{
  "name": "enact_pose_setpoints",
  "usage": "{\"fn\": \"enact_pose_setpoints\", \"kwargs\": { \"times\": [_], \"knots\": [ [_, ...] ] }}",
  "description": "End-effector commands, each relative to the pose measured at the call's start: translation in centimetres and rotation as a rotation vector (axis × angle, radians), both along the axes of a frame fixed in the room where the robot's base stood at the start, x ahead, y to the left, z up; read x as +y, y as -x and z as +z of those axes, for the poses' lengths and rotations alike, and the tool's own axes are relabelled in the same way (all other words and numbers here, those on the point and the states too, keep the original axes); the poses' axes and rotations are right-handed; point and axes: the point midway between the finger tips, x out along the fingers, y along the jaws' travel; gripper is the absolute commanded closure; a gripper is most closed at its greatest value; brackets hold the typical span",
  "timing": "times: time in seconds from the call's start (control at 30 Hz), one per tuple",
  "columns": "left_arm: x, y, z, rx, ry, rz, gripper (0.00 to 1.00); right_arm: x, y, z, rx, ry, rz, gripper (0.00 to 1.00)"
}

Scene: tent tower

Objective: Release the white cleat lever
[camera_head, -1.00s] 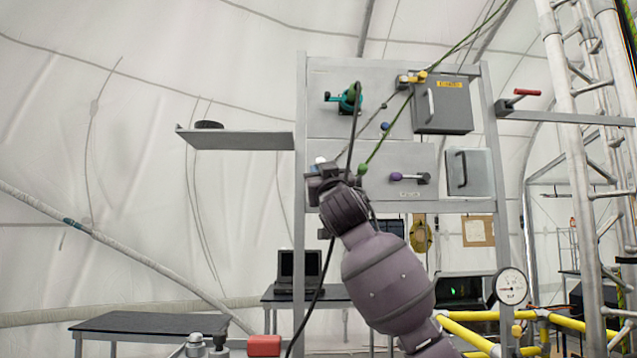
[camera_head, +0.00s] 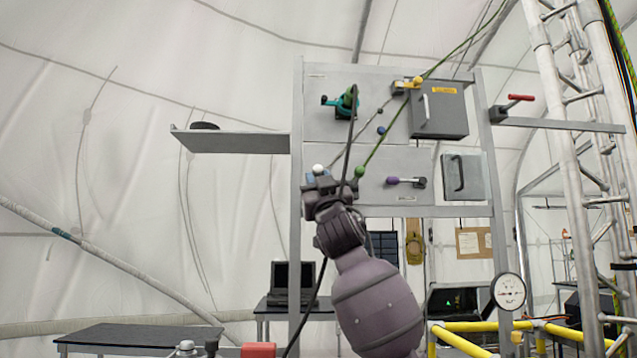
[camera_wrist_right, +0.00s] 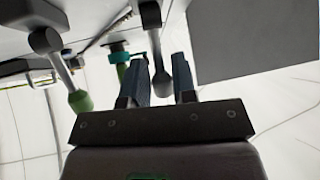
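The white cleat lever shows as a white knob (camera_head: 319,169) at the lower left of the grey panel (camera_head: 325,122) in the head view. My right gripper (camera_head: 320,181) is at this lever, with the knob showing just above it. In the right wrist view, the lever (camera_wrist_right: 155,45) hangs between the two blue-grey fingers of my right gripper (camera_wrist_right: 160,80), its knob shaded grey. The fingers are apart, with a gap beside the lever. My left gripper is not in view.
A green-knobbed lever (camera_head: 359,172) is close to the right, and a purple-knobbed lever (camera_head: 393,181) farther right. A teal winch (camera_head: 346,102) and a grey box (camera_head: 438,110) are above. A dark cable (camera_head: 352,140) runs down past my right gripper.

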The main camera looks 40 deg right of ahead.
Motion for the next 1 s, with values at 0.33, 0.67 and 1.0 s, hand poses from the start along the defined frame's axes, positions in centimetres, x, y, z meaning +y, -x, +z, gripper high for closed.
{"fn": "enact_pose_setpoints", "kwargs": {
  "times": [0.33, 0.67, 1.0],
  "knots": [
    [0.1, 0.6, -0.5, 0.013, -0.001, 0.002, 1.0, 0.0, 0.0, -0.1, 0.001, 0.0, 0.0, 0.52],
    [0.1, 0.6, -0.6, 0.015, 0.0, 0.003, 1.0, 0.4, 1.2, -1.6, 0.001, -0.001, 0.001, 0.52],
    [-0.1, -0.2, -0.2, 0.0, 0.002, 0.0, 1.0, 1.5, 5.0, -5.8, 0.002, -0.001, 0.001, 0.52]
  ]
}}
